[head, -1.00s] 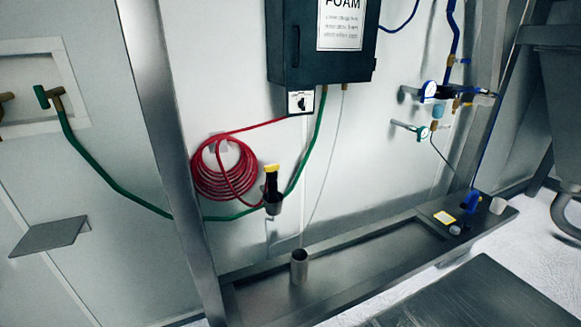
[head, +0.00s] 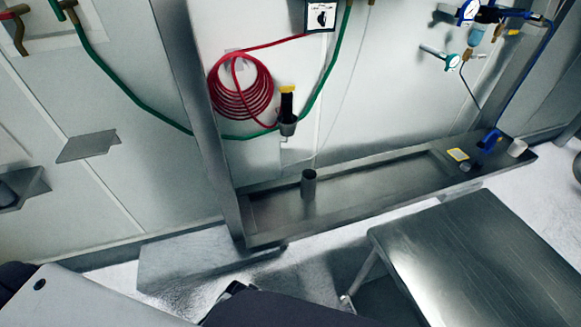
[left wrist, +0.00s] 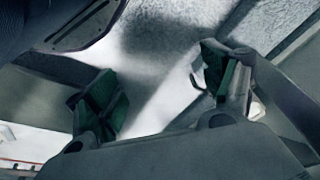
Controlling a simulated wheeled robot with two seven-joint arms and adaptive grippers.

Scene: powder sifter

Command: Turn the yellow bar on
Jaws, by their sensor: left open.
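No separate yellow bar is clear in these views. The nearest match is a black handle with a yellow top (head: 287,100), upright in a grey cup-like holder on the wall, right of the coiled red hose (head: 240,86). A small yellow-edged plate (head: 458,155) lies at the right end of the metal ledge. My left gripper (left wrist: 165,88) shows in the left wrist view with its two dark-green-padded fingers wide apart. Nothing is between them but blurred floor and grey surfaces. My right gripper is not in view.
A metal table (head: 470,255) stands at the lower right. A green hose (head: 130,104) runs along the wall. A small shelf (head: 88,146) juts out at the left. Gauges and valves (head: 468,12) are at the upper right.

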